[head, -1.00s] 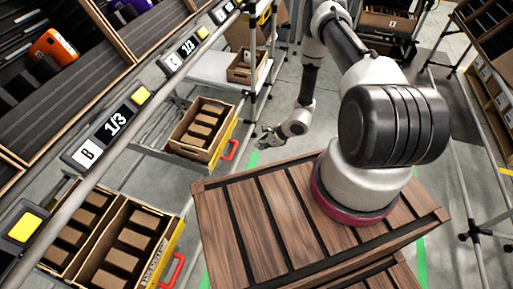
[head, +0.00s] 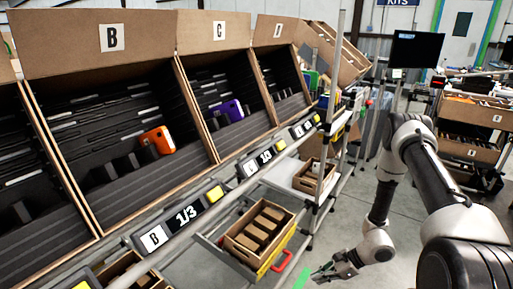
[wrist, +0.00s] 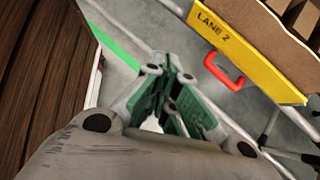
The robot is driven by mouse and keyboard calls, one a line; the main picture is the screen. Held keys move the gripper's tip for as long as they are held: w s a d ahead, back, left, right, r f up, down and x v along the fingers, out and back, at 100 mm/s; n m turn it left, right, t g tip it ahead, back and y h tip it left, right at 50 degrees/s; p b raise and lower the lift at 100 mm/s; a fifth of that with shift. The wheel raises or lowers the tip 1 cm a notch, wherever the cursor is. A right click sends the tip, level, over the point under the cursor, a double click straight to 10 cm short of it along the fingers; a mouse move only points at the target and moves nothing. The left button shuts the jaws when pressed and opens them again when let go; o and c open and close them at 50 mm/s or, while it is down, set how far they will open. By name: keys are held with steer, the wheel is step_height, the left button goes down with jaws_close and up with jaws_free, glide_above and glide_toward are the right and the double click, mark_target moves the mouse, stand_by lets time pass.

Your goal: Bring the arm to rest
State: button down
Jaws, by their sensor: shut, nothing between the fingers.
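My gripper (head: 322,275) hangs low at the bottom of the head view, to the right of a carton with brown blocks. In the wrist view my gripper (wrist: 172,108) has its green-padded fingers together with nothing between them, pointing at the grey floor. My arm (head: 382,205) reaches down from its raised elbow, clear of the shelves.
An open carton (head: 236,246) of brown blocks sits on the lower rack; a yellow "LANE 2" plate (wrist: 245,48) with a red handle (wrist: 222,70) shows close by. Tilted cartons B (head: 98,225), C (head: 208,150) and D (head: 268,100) hold an orange item (head: 157,141) and a purple item (head: 228,110).

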steer(key=s+d+r+n+t+h, duration=0.1)
steer(key=s+d+r+n+h, duration=0.2)
steer(key=r, duration=1.5)
steer(key=s+d+r+n+t+h, duration=0.1)
steer(key=s+d+r+n+h, duration=0.2)
steer(key=r, duration=1.6)
steer(key=s+d+r+n+t+h, duration=0.2)
steer(key=s+d+r+n, duration=0.5)
steer(key=r+n, duration=0.6)
step_height(320, 180, up, 6)
steer(key=s+h, duration=0.1)
steer(key=s, duration=0.1)
steer(key=shift+s+d+n, duration=0.2)
steer(key=shift+s+n, duration=0.1)
steer(key=shift+r, duration=0.1)
